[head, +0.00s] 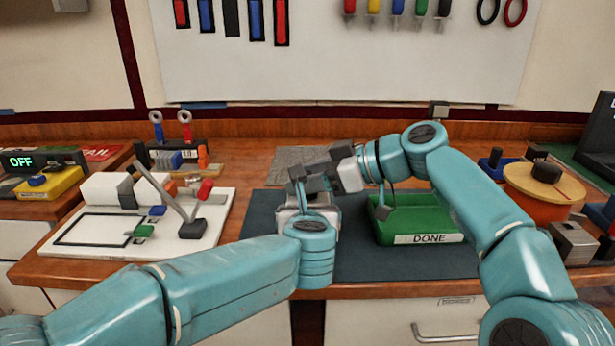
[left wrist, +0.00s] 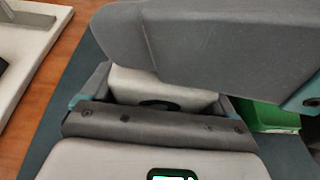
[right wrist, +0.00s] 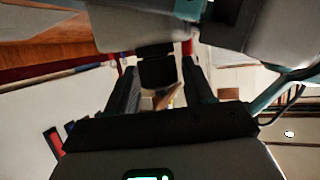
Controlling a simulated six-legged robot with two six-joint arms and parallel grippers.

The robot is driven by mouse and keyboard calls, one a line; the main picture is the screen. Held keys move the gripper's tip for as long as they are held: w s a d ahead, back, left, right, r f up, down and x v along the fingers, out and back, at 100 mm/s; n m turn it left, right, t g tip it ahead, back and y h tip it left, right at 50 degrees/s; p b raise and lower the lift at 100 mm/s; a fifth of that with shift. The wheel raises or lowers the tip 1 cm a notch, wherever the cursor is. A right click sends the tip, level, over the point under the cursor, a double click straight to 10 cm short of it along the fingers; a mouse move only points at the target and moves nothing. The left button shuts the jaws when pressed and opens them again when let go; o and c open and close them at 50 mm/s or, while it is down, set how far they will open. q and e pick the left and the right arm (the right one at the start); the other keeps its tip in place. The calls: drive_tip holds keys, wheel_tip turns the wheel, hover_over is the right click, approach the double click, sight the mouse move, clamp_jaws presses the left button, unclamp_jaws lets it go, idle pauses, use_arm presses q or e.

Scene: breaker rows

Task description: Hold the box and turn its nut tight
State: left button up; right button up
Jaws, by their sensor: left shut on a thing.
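The pale grey box (head: 331,214) sits near the middle of the dark mat, mostly hidden behind my grippers in the head view. My left gripper (head: 305,207) is shut on it; in the left wrist view the box (left wrist: 165,88) lies between the two fingers. My right gripper (head: 302,178) comes in from the right, above the box and close to my left gripper. In the right wrist view its fingers (right wrist: 158,80) stand apart, with a dark block between or beyond them and gaps beside it. I cannot make out the nut clearly.
A green DONE tray (head: 428,222) stands on the dark mat (head: 385,262) right of the box. A white board with a lever clamp (head: 75,240) lies to the left. An orange spool (head: 541,190) and metal blocks stand at the right. The mat's front strip is clear.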

drive_tip(key=c, duration=0.6)
drive_tip(key=shift+s+m+t+h, duration=0.1)
drive_tip(key=shift+m+t+h, duration=0.4)
drive_tip(key=shift+m+t, duration=0.7)
drive_tip(key=shift+m+t+h, duration=0.6)
drive_tip(key=shift+m+t, duration=0.2)
drive_tip(key=shift+t, duration=0.1)
drive_tip(key=o, duration=1)
drive_tip(key=v, duration=1.2)
drive_tip(key=shift+d, duration=0.1)
